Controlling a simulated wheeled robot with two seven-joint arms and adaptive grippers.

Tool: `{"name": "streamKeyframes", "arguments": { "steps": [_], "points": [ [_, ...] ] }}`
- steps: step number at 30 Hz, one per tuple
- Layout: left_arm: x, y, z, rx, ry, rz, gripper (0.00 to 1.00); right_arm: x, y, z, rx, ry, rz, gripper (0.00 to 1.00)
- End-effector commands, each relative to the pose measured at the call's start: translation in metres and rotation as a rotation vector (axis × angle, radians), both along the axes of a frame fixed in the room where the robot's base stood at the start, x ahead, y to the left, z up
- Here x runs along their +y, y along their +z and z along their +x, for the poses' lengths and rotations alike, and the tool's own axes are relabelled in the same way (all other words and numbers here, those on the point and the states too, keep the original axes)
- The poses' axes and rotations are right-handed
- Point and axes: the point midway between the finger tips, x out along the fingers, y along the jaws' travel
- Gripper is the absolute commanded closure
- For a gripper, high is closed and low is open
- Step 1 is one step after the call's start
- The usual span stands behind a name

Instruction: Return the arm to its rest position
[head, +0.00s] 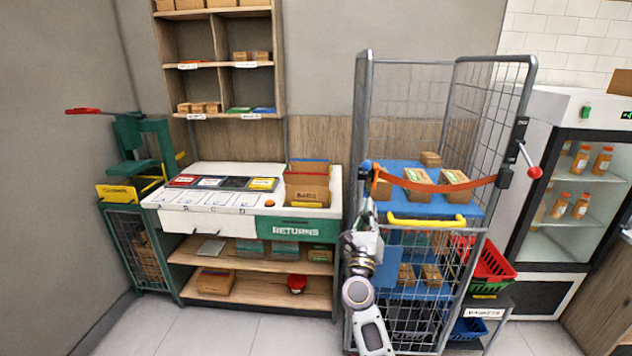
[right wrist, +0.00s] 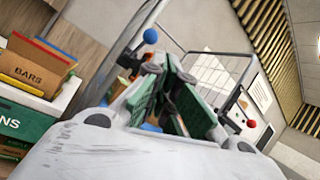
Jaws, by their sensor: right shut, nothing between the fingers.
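My right arm rises from the bottom of the head view, and its gripper (head: 367,205) points up in front of the left front post of the wire roll cage (head: 361,110). An orange strap (head: 435,186) spans the cage front, its left end close above the gripper. I cannot tell whether they touch. In the right wrist view the gripper (right wrist: 165,85) has dark and green fingers, shut with nothing held. A blue ball-like end (right wrist: 150,36) shows just beyond them. My left gripper is not in view.
The cage holds cartons on blue shelves (head: 400,172) and has a yellow handle (head: 426,221). Left stands a returns counter (head: 225,226) with a cardboard box (head: 307,188). A green machine (head: 130,150) is far left. Right are baskets (head: 488,262) and a bottle fridge (head: 560,235). The front-left floor is clear.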

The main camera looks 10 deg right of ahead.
Motion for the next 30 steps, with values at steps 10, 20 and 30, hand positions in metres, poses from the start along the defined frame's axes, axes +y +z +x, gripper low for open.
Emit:
{"name": "streamKeyframes", "arguments": {
  "steps": [10, 20, 30],
  "points": [
    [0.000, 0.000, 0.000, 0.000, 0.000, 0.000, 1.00, 0.022, -0.062, 0.018, 0.154, -0.001, -0.189, 1.00],
    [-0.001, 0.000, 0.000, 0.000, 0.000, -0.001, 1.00, 0.064, -0.204, 0.030, 0.453, 0.038, -0.606, 1.00],
    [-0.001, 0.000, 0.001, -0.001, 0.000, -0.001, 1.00, 0.093, -0.356, 0.003, 0.709, 0.140, -1.025, 1.00]
  ]
}}
